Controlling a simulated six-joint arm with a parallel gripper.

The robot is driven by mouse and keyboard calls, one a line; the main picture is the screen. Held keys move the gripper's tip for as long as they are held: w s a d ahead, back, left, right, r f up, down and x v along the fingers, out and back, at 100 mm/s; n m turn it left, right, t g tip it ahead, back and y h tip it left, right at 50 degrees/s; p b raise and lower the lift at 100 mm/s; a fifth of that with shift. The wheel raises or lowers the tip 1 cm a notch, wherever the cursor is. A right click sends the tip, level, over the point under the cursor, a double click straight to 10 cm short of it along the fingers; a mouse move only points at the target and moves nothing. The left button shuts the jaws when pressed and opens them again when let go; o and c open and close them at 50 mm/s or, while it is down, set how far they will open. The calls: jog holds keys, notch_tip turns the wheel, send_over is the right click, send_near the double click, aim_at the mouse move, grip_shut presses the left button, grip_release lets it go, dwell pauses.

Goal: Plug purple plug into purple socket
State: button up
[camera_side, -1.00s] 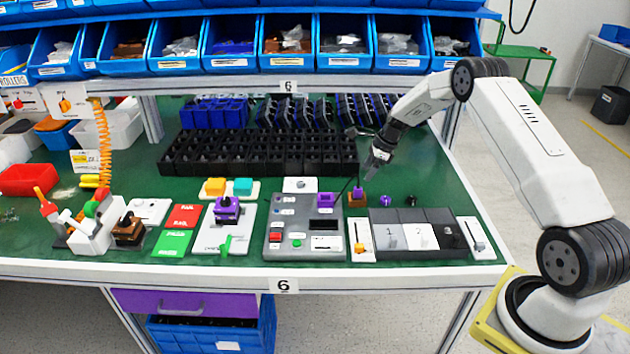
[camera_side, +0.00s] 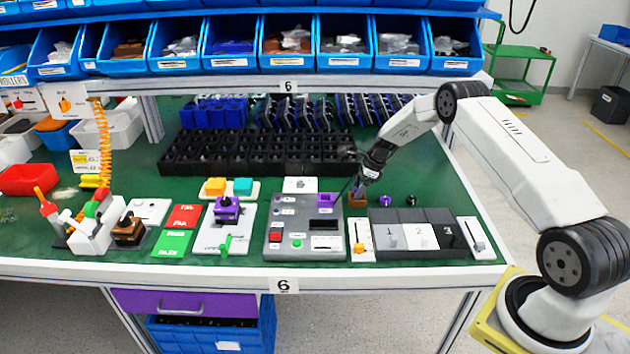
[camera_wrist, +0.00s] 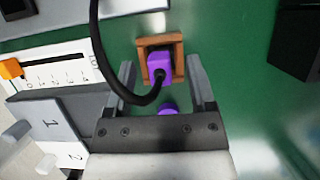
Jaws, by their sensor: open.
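The purple plug (camera_wrist: 160,66) sits in a brown wooden holder (camera_wrist: 143,43), with a black cable running from it. In the side view the holder (camera_side: 357,201) stands on the green bench, and my gripper largely hides the plug. My gripper (camera_wrist: 163,78) is open, with one finger on each side of the plug; I cannot tell if they touch it. In the side view my gripper (camera_side: 364,184) is at the top of the holder. The purple socket (camera_side: 326,199) is on the grey panel (camera_side: 283,243), left of the holder.
A slider block (camera_side: 360,243) and a panel marked 1, 2, 3 (camera_side: 421,238) lie in front of the holder. A purple knob (camera_side: 386,201) and a black knob (camera_side: 411,200) stand to the right. Black bins (camera_side: 215,153) are behind.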

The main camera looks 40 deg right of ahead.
jog(key=shift+w+a+f, duration=0.1)
jog(key=shift+f, duration=0.25)
grip_shut()
dwell(0.3)
